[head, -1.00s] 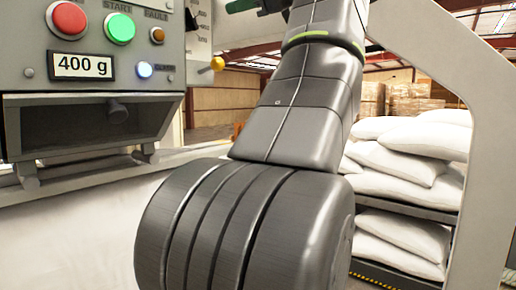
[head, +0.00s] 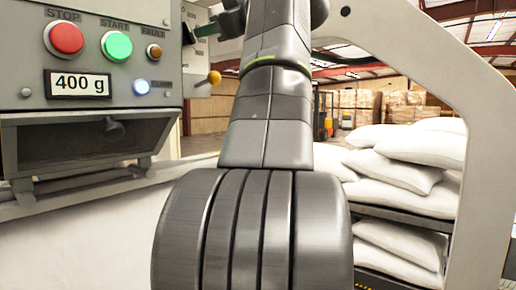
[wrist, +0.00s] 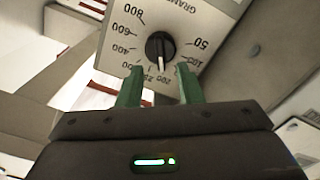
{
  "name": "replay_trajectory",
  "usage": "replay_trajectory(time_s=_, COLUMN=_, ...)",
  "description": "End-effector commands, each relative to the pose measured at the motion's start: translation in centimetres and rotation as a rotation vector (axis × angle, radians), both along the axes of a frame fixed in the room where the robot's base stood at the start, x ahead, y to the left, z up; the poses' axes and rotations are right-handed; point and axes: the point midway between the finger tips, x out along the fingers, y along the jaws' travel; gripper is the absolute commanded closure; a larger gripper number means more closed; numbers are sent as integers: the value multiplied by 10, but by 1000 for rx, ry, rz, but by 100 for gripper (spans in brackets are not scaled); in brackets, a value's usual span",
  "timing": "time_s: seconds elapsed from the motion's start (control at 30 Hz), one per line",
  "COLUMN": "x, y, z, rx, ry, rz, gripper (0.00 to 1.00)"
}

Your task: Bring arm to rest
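My gripper (wrist: 160,84) is open and empty in the wrist view, its two green fingers apart. Beyond the fingertips is the dial panel (wrist: 208,22), seen upside down, with a black knob (wrist: 160,47) on it. I see no contact between fingers and knob. In the head view, a green finger of my gripper (head: 224,24) shows at the top, partly hidden by my arm, in front of the dial panel. My arm rises through the middle of the view.
The control box (head: 95,60) at left has red and green buttons, a lit blue light and a display (head: 78,84) reading 400 g. A yellow-tipped lever (head: 213,77) is beside my arm.

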Motion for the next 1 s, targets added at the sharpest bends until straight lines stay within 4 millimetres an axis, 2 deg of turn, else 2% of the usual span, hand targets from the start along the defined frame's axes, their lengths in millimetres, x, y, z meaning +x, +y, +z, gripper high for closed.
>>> replay_trajectory(time_s=0.2, x=14, y=20, z=1, rx=0, ry=1, rz=4, gripper=67)
replay_trajectory(time_s=0.4, x=24, y=32, z=0, rx=-1, ry=1, rz=2, gripper=67)
replay_trajectory(time_s=1.0, x=26, y=33, z=0, rx=0, ry=-1, rz=-1, gripper=67)
